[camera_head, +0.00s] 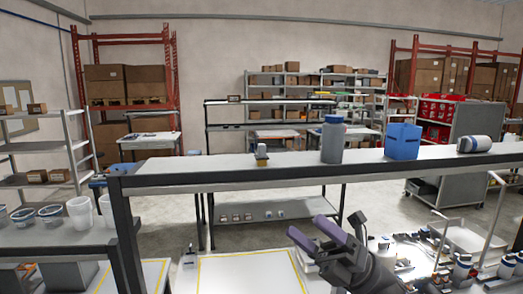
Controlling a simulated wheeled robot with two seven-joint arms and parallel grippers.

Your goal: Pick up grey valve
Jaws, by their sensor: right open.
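My right gripper (308,226) reaches up from the bottom centre, in front of the long shelf, with its purple-padded fingers apart and nothing visible between them. Several small grey, white and blue parts (462,262) lie on the lit work surface at the lower right; I cannot tell which of them is the grey valve. A small grey-topped item with a yellowish base (262,155) stands upright on the shelf, above and left of the gripper. My left gripper is not in view.
A yellow-outlined white area (245,274) below is clear. Cups (80,214) stand at left.

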